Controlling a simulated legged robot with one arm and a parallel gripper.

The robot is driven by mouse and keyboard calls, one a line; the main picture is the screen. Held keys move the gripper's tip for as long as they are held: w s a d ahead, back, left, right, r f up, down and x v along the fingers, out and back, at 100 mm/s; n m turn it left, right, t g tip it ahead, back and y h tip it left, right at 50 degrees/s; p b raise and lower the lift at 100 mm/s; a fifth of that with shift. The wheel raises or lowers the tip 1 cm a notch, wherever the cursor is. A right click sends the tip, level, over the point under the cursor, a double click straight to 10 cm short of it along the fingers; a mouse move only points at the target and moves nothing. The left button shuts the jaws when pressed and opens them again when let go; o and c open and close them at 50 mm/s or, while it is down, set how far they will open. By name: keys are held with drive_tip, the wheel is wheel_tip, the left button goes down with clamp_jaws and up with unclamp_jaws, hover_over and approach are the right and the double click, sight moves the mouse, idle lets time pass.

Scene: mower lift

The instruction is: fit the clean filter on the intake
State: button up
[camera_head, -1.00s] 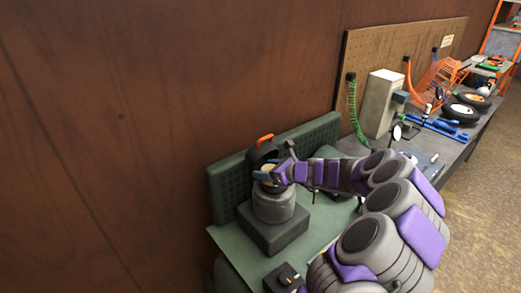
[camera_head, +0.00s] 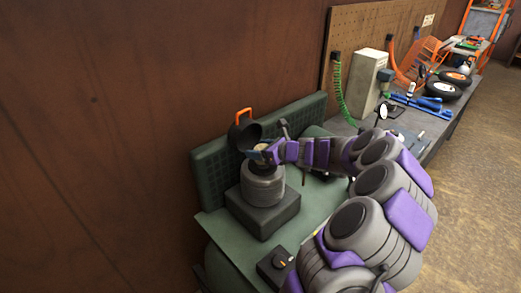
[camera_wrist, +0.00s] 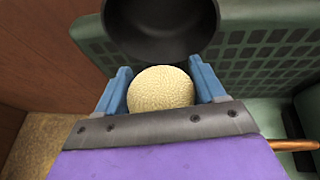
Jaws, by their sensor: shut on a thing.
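A cream, textured round filter (camera_wrist: 160,89) sits between the two blue fingers of my gripper (camera_wrist: 163,84) in the wrist view. The gripper is shut on it. In the head view my gripper (camera_head: 259,153) holds the filter (camera_head: 261,147) over the top of a grey cylindrical intake (camera_head: 262,186) on a dark block. The fingers hide the intake's mouth, so I cannot tell whether the filter touches it. A black bowl-shaped cover (camera_head: 243,133) with an orange handle stands open behind the gripper. The cover (camera_wrist: 160,28) is just beyond the filter in the wrist view.
A green grid panel (camera_head: 212,163) stands behind the intake on the green deck (camera_head: 229,234). A small dark box with a knob (camera_head: 276,267) is in front. A workbench with tools and wheels (camera_head: 444,90) lies to the right. A brown wall fills the left.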

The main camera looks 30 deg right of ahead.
drive_tip(key=shift+a+f+b, duration=0.2)
drive_tip(key=shift+f+b, duration=0.15)
drive_tip(key=shift+f, duration=0.25)
drive_tip(key=shift+d, duration=0.2)
drive_tip(key=shift+a+r+p, duration=0.1)
drive_tip(key=shift+a+p, duration=0.1)
drive_tip(key=shift+p, duration=0.2)
drive_tip(key=shift+p, duration=0.6)
idle(0.5)
drive_tip(key=shift+f, duration=0.55)
idle(0.3)
drive_tip(key=o, duration=0.7)
drive_tip(key=shift+o, duration=0.2)
drive_tip(key=shift+s+d, duration=0.1)
